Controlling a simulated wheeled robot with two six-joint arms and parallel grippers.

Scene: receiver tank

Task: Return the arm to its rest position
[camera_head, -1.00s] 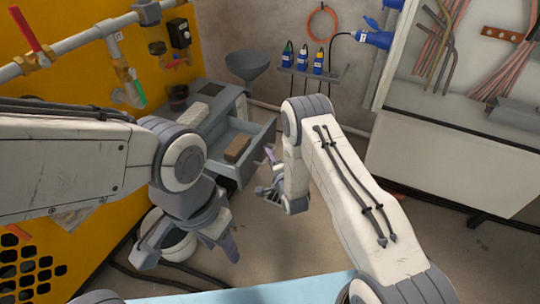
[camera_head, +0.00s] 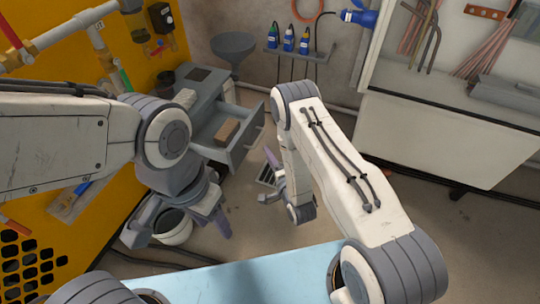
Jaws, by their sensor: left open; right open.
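My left arm comes in from the left edge. Its gripper (camera_head: 181,224) hangs downward with two grey fingers spread apart, open and empty, in front of a white bucket (camera_head: 176,238) that it partly hides. My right arm comes up from the bottom right and bends down at its elbow. Its gripper (camera_head: 267,180) is small, partly hidden behind the forearm, and open with nothing seen in it. Both grippers are apart from the furniture as far as I can see.
A grey cabinet has an open drawer (camera_head: 246,152) holding a brown block (camera_head: 227,132). A yellow panel (camera_head: 97,232) with pipes stands left, a white cabinet (camera_head: 438,141) right. A light-blue surface (camera_head: 240,279) lies at the bottom. The floor between is mostly clear.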

